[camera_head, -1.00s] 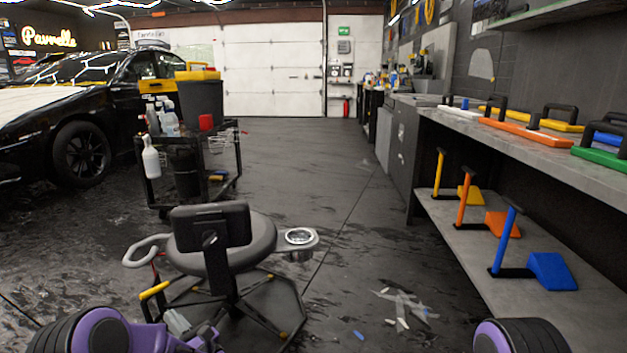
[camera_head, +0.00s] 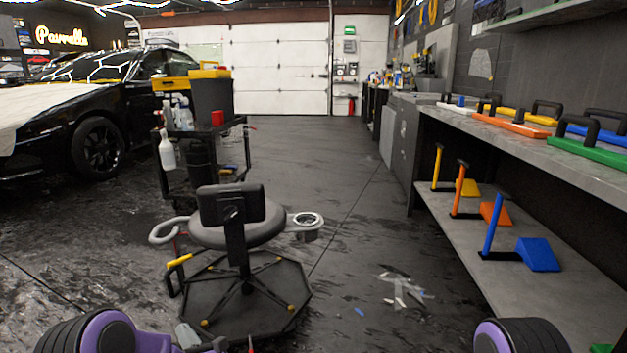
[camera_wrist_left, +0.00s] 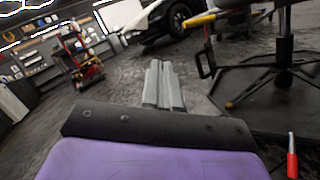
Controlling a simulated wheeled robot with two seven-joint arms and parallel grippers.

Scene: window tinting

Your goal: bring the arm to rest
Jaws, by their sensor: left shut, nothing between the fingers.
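My left gripper (camera_head: 187,336) shows low in the head view, partly cut off by the bottom edge. In the left wrist view its two grey fingers (camera_wrist_left: 164,84) lie side by side, closed, with nothing between them. The fingers point out over the dark floor beside the stool's base. My left arm's purple and black link (camera_head: 95,332) is at the bottom left. My right arm's link (camera_head: 520,336) is at the bottom right, and its gripper is out of the picture.
A wheeled stool (camera_head: 238,225) stands close in front, its base (camera_wrist_left: 262,98) beside the left fingers. A cart (camera_head: 205,160) and black car (camera_head: 95,115) are beyond. A workbench (camera_head: 560,160) runs along the right.

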